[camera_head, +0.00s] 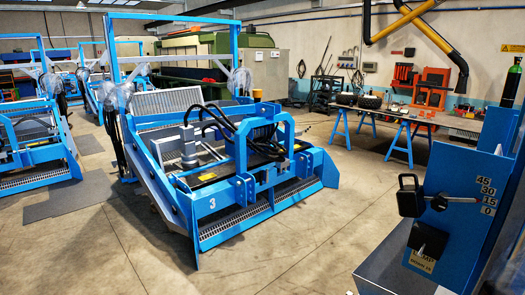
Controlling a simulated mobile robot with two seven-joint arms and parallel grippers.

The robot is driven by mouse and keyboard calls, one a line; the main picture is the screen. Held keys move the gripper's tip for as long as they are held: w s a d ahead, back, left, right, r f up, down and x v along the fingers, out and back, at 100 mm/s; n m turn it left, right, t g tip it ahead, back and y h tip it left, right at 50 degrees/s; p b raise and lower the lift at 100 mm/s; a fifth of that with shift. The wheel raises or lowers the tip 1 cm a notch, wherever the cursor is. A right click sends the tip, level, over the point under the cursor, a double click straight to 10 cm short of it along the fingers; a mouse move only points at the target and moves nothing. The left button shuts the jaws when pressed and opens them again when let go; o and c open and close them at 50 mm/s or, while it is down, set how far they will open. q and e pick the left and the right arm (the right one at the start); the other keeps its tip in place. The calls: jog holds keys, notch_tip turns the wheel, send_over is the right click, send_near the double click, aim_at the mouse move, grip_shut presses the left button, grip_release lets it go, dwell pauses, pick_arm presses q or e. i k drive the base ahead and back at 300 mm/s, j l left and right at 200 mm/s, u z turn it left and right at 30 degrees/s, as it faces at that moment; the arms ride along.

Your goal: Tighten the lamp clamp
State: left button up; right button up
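A blue stand (462,165) fills the right edge, with white marks 45, 30, 15 and 0 in a column on its face. A black block-like part with a looped top (409,196) sits on its left side. A short black arm with a round knob (439,202) reaches from it toward the marks, ending near the 15. Below is a dark square plate with a short handle (428,240). It partly covers a yellow label (422,262), whose visible letters end in "MP". Which black part is the clamp I cannot tell for sure. Neither gripper is in view.
A large blue machine (215,215) marked 3 stands on the concrete floor at centre left. A workbench on blue trestles (400,117) stands behind, with tools on it. Open floor (310,240) lies between the machine and the stand. A grey-topped ledge (390,270) juts out at the stand's foot.

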aim_at(439, 205)
jog(key=i+j, duration=0.3)
jog(key=i, duration=0.15)
jog(key=i+j+z, duration=0.5)
jog(key=i+j, duration=0.25)
jog(key=j, duration=0.15)
